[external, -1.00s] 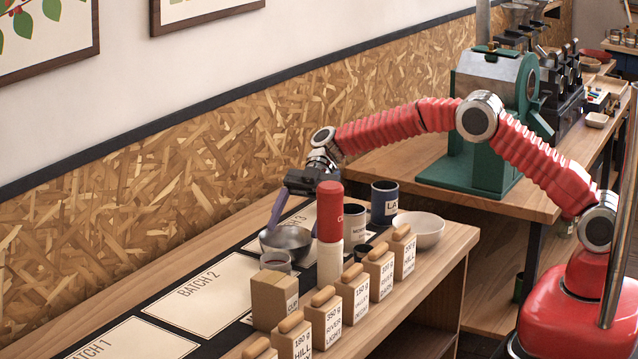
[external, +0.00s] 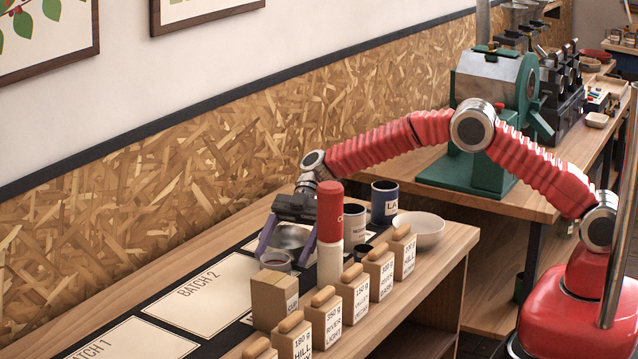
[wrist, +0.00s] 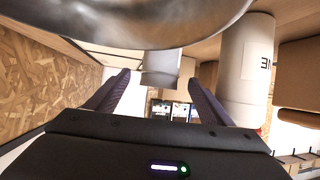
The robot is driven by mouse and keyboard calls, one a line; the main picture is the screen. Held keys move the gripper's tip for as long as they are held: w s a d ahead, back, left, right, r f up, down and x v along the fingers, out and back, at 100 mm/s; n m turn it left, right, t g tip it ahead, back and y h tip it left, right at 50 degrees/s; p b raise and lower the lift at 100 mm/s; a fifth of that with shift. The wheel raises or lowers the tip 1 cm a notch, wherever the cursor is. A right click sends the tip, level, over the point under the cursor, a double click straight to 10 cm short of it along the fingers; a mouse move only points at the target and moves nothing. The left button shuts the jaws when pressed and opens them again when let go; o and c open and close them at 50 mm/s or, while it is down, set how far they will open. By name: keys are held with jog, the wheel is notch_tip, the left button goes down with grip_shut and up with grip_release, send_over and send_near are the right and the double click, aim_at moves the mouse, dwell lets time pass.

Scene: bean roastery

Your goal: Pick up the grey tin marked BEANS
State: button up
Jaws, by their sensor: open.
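My gripper (external: 281,257) is open, its two purple fingers pointing down on either side of a metal bowl (external: 291,236) in the external view. In the wrist view my gripper (wrist: 161,76) has a small pale grey cylinder (wrist: 160,66) showing between its fingertips, partly covered by the bowl. A small grey tin (external: 275,261) stands in front of the bowl in the external view, low between the fingers; its label is not readable. A larger grey tin (external: 354,222) stands right of the fingers, its label too small to read. I cannot tell which is marked BEANS.
A white cylinder with a red top (external: 330,250) stands close to the right finger. A navy tin (external: 384,203) and a pale bowl (external: 418,228) are further right. Several cork-topped boxes (external: 326,318) and a cardboard box (external: 274,300) line the front. The BATCH 2 card (external: 205,300) is clear.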

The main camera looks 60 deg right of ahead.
aim_at(276, 268)
jog(key=shift+a, duration=0.1)
jog(key=shift+x, duration=2.7)
jog(key=shift+c, duration=0.4)
jog(key=c, duration=1.1)
jog(key=shift+r, duration=0.1)
notch_tip(276, 268, up, 18)
jog(key=shift+f, duration=0.1)
